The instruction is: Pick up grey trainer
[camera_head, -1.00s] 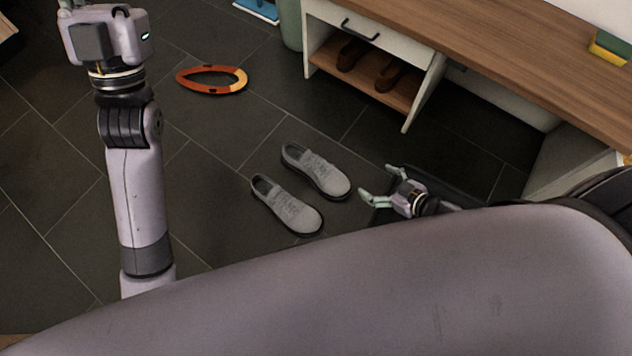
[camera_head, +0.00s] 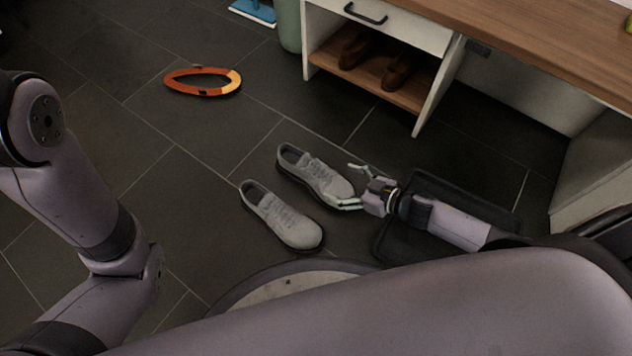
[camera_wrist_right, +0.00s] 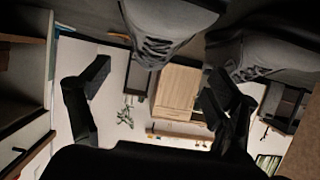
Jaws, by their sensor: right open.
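Two grey trainers lie side by side on the dark tiled floor in the head view: a farther one (camera_head: 312,172) and a nearer one (camera_head: 280,217). My right gripper (camera_head: 352,185) is open, low by the toe of the farther trainer. One fingertip overlaps that toe in the picture; I cannot tell if it touches. In the right wrist view, my open fingers (camera_wrist_right: 155,85) have nothing between them that I can see gripped. Two trainers show at its top edge, one at top centre (camera_wrist_right: 167,22) and one at right (camera_wrist_right: 258,50), both cut off. My left gripper is out of view.
A black tray (camera_head: 400,240) lies under my right forearm. A wooden-topped bench (camera_head: 520,45) with brown shoes (camera_head: 400,72) on its shelf stands behind at right. An orange ring-shaped object (camera_head: 203,92) lies on the floor at upper left. Floor left of the trainers is clear.

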